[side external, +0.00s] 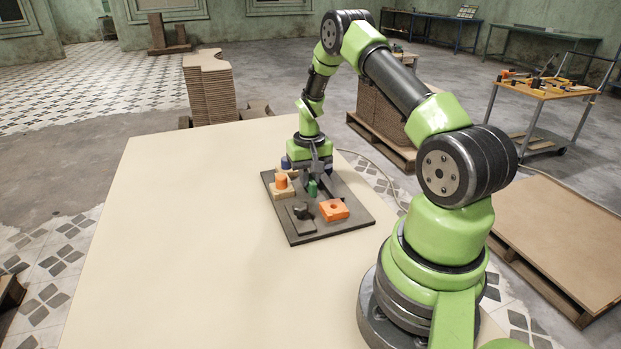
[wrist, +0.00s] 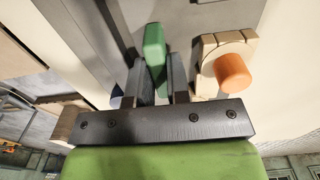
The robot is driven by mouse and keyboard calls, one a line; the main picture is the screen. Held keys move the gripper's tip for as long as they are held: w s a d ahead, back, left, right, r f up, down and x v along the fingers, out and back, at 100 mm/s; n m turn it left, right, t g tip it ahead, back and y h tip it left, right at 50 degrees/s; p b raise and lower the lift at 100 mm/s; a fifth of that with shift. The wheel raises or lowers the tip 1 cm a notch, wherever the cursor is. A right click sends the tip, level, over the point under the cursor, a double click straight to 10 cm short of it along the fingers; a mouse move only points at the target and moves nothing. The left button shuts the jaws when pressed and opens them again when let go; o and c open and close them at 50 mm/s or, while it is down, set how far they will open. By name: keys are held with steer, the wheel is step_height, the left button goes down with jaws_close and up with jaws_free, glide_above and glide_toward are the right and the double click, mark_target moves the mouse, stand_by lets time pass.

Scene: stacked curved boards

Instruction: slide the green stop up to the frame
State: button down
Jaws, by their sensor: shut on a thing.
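The green stop (side external: 312,188) is a small upright-looking piece on the dark grey board (side external: 305,237). My gripper (side external: 317,178) is low over the board and shut on the green stop. In the wrist view the stop (wrist: 154,45) lies between the two dark fingers (wrist: 162,82) and sticks out past their tips.
An orange block with a hole (side external: 334,210) and a dark grey block (side external: 299,211) sit near the board's front. An orange cylinder (side external: 281,181) stands on a wooden block (side external: 288,193) at the left. A blue piece (side external: 285,162) is behind. The pale table (side external: 180,240) is clear.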

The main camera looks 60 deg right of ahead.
mark_target(325, 181)
steer(key=shift+s+d, duration=1)
steer(key=shift+s+d, duration=0.1)
steer(key=shift+d, duration=0.05)
steer(key=shift+s+d, duration=0.35)
steer(key=c, duration=1.1)
jaws_free()
steer(key=shift+r, duration=0.1)
